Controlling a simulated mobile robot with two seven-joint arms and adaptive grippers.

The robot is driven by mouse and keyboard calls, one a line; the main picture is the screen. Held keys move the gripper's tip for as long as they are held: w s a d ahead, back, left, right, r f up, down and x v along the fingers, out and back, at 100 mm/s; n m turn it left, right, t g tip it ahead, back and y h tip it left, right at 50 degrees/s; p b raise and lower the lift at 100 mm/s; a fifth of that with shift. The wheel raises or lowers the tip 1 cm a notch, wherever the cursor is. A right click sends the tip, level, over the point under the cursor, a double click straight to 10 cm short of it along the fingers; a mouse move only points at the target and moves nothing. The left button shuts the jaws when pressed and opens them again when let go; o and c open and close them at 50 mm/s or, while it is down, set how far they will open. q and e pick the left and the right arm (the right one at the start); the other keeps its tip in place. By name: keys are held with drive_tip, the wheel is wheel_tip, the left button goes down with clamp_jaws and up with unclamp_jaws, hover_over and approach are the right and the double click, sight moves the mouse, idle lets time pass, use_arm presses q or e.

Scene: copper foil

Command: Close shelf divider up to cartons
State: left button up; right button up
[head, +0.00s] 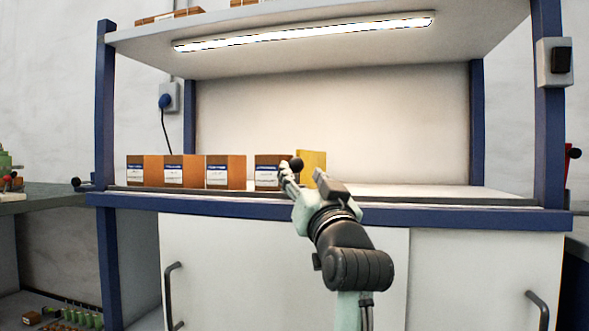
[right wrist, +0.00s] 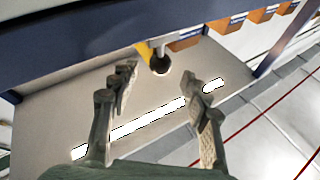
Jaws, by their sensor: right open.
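Several brown cartons with white and blue labels (head: 225,173) stand in a row on the left half of the shelf in the head view. A yellow divider (head: 316,160) stands upright to the right of the last carton (head: 266,165). A dark round knob (head: 297,163) shows at its front. My right gripper (head: 303,176) is in front of the divider and partly hides its lower part and the gap to the last carton. In the right wrist view the open fingers (right wrist: 162,78) lie either side of the knob (right wrist: 160,63), apart from it. My left gripper is out of view.
The shelf board (head: 420,190) is clear to the right of the divider. Blue posts (head: 549,120) stand at both ends. An upper shelf with a lit lamp (head: 305,32) hangs above. White cabinet doors with handles (head: 540,310) lie below the blue front rail (head: 450,217).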

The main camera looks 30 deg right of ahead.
sight(298, 168)
drive_tip(key=shift+x, duration=2.75)
clamp_jaws()
